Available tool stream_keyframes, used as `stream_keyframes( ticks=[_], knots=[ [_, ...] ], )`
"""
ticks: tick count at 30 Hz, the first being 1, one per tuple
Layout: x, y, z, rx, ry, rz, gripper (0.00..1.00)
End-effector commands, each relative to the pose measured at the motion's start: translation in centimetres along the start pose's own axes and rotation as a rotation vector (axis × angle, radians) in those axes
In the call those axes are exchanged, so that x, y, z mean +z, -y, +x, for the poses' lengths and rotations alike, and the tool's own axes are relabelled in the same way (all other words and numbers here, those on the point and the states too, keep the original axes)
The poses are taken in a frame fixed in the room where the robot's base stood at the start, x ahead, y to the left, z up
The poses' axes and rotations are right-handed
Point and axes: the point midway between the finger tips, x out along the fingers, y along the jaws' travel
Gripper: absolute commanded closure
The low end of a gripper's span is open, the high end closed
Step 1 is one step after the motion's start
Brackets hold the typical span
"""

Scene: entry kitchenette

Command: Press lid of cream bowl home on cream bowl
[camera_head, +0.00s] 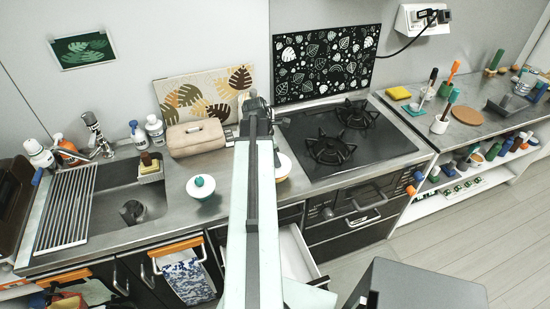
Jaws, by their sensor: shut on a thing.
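A round cream-white bowl or dish (284,166) stands on the counter between the sink and the hob. Its left part is hidden behind my arm, so I cannot tell whether a lid sits on it. A second small white round piece with a teal knob-like top (201,187) stands on the counter left of my arm. I cannot tell which of the two is the cream bowl. My arm reaches over the counter, and its far end shows near the back wall. My gripper's fingers and anything between them are hidden behind the arm.
The sink (130,212) with a drying rack (66,205) is at left. A beige rounded case (196,137) lies behind the bowls. A black hob (345,140) is at right. An open white drawer (300,258) juts out below the counter. A side shelf holds several small items.

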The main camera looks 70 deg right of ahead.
Motion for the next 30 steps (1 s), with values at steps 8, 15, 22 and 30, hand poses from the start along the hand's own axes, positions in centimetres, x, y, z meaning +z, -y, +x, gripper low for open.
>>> stream_keyframes(
  ticks=[8,15,22,30],
  knots=[
    [-0.2,0.0,0.8,0.0,0.0,0.0,1.0],
    [-0.2,0.0,1.0,0.0,0.0,0.001,0.42],
    [-0.2,0.0,1.0,0.0,0.0,0.001,0.42],
    [-0.1,0.0,-0.7,0.0,0.0,0.001,0.42]
  ],
)
